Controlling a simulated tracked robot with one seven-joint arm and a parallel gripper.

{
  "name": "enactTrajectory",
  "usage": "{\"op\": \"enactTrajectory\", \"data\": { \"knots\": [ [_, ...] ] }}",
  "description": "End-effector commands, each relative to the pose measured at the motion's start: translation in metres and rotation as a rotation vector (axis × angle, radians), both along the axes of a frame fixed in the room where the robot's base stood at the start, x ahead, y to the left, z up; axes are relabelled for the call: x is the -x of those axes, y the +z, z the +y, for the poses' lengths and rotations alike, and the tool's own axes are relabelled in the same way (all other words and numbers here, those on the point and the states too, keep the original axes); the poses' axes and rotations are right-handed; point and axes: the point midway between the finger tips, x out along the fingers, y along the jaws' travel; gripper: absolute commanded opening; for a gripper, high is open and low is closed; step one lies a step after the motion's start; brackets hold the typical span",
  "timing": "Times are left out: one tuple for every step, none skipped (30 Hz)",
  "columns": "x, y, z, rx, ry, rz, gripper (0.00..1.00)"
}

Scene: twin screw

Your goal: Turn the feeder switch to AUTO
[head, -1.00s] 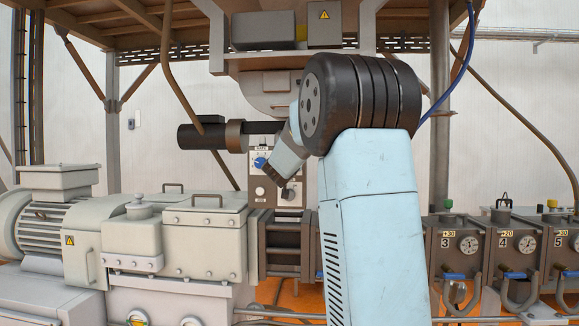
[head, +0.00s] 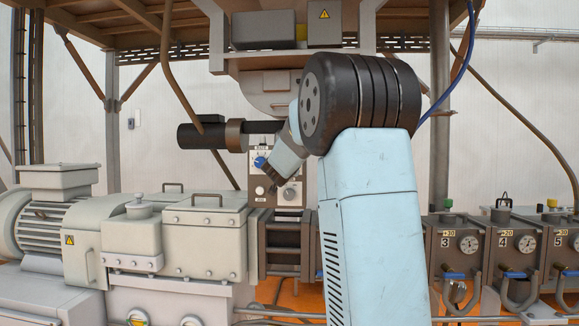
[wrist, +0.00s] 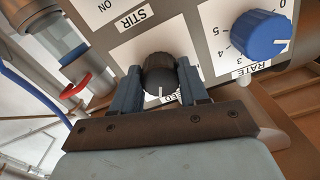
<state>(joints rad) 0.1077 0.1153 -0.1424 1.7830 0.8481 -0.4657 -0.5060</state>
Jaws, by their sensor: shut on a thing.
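The feeder switch is a black round knob (wrist: 159,76) with a white pointer line, in the middle of the wrist view. My gripper (wrist: 160,82) is shut on the knob, with one blue-grey finger on each side. Other position marks around the knob are hidden or unreadable. In the head view my gripper (head: 275,180) is at the small control panel (head: 291,160) and covers part of it.
A blue RATE dial (wrist: 262,32) sits close to the right of my gripper in the wrist view. In the head view a grey gearbox (head: 205,240) stands below left of the panel.

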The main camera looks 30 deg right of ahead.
Motion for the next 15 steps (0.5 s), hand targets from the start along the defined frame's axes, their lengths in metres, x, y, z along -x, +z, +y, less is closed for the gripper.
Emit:
{"op": "enactTrajectory", "data": {
  "knots": [
    [0.0006, -0.0004, -0.0012, -0.035, -0.002, -0.023, 0.13],
    [0.0006, -0.0004, -0.0012, -0.058, -0.002, -0.039, 0.13],
    [0.0006, -0.0004, -0.0012, -0.09, -0.002, -0.06, 0.13],
    [0.0005, -0.0003, -0.0012, -0.113, -0.002, -0.076, 0.13],
    [0.0005, -0.0003, -0.0012, -0.136, -0.002, -0.091, 0.13],
    [0.0005, -0.0003, -0.0012, -0.166, -0.002, -0.111, 0.13],
    [0.0004, -0.0004, -0.0012, -0.189, -0.003, -0.126, 0.13],
    [0.0004, -0.0004, -0.0012, -0.21, -0.003, -0.141, 0.13],
    [0.0004, -0.0004, -0.0012, -0.238, -0.003, -0.16, 0.13],
    [0.0004, -0.0004, -0.0012, -0.258, -0.003, -0.173, 0.13],
    [0.0004, -0.0004, -0.0012, -0.278, -0.003, -0.187, 0.13],
    [0.0004, -0.0004, -0.0012, -0.303, -0.003, -0.203, 0.13],
    [0.0005, -0.0005, -0.0013, -0.32, -0.003, -0.214, 0.13],
    [0.0004, -0.0005, -0.0013, -0.337, -0.003, -0.226, 0.13],
    [0.0004, -0.0006, -0.0014, -0.359, -0.003, -0.241, 0.13]
  ]
}}
